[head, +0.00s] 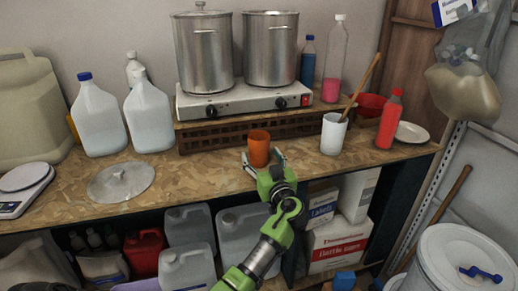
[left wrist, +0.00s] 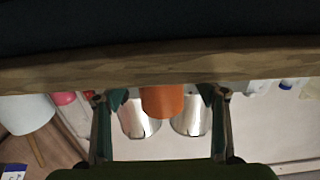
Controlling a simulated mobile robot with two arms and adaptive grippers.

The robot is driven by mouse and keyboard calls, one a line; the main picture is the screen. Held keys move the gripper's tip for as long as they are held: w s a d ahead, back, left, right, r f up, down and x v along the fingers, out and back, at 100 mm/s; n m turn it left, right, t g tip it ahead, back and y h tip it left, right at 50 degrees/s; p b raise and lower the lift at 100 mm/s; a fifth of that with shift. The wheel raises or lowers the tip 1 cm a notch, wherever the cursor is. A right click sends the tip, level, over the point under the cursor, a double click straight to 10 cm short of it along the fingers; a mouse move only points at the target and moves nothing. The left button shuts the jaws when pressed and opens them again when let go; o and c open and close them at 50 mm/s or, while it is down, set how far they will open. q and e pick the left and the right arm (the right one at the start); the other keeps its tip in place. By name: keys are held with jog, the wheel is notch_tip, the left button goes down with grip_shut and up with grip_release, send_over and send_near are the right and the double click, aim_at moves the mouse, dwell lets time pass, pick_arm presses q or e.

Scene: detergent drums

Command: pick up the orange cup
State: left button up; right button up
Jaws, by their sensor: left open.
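The orange cup (head: 259,148) stands upright near the front edge of the wooden worktop (head: 180,178). My left gripper (head: 264,160) reaches up from below and in front of the worktop, its fingers open and pointing at the cup. In the left wrist view, which is upside down, the orange cup (left wrist: 161,102) shows midway between the two spread fingertips of my left gripper (left wrist: 162,95). I see a gap on both sides, and no clear contact. How deep the cup sits between the fingers is hard to tell. My right gripper is not in view.
A white cup (head: 333,134) holding a wooden stick and a red bottle (head: 389,120) stand to the right. Behind is a slatted rack (head: 225,136) under a hot plate (head: 240,101) with two steel pots. A round lid (head: 121,181) lies left. Jugs and boxes fill the space below.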

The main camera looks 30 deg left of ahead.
aim_at(261, 156)
pick_arm(q)
jog(key=x, duration=0.3)
jog(key=shift+w+a+p, duration=0.15)
jog(key=shift+a+p, duration=0.05)
jog(key=shift+p, duration=0.15)
jog(key=c, duration=1.2)
jog(key=shift+r, duration=0.1)
jog(key=shift+c, duration=0.2)
